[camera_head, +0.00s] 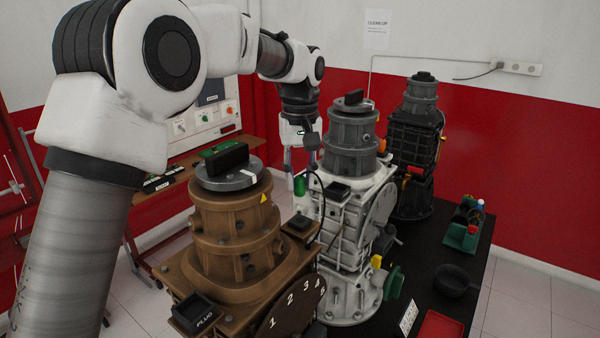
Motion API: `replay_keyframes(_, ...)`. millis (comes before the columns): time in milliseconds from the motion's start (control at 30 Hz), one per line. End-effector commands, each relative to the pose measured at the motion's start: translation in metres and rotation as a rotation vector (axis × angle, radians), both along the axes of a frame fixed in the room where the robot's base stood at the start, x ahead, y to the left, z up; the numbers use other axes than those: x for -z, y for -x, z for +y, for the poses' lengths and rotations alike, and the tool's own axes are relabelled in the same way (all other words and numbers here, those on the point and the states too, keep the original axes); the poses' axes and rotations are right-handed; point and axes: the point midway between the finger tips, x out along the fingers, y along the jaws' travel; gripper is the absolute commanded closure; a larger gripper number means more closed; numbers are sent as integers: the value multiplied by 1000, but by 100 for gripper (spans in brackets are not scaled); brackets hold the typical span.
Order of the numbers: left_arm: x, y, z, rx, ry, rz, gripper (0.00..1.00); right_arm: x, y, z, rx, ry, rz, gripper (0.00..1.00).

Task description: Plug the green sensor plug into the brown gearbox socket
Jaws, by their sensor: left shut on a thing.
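The brown gearbox (237,243) stands in the front, with a dark flat cap and a black block on top. A black box marked PLUG (193,315) sits at its front left corner, and another black box (301,227) sits at its right. I cannot tell which one is the socket. My left gripper (300,172) reaches down behind and to the right of the brown gearbox. It is shut on the green sensor plug (300,186), which hangs between its fingers beside the white gearbox, above and apart from the right black box. My right gripper is not in view.
The white-and-grey gearbox (345,235) stands close to the right of the plug, with a thin black cable arching beside it. A black gearbox (414,150) is behind it. A green tray (462,235), a black bowl (453,281) and a red tray (440,326) lie on the dark table's right.

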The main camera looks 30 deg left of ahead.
Motion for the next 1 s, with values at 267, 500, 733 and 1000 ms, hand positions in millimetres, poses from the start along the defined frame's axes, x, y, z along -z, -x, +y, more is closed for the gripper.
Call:
replay_keyframes(267,26,1,0,0,0,3,99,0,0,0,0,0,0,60)
replay_keyframes(500,46,0,0,0,0,1,99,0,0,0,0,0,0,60)
replay_keyframes(733,53,0,0,0,0,0,99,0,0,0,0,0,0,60)
replay_keyframes(1000,53,0,0,0,0,0,99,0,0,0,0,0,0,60)
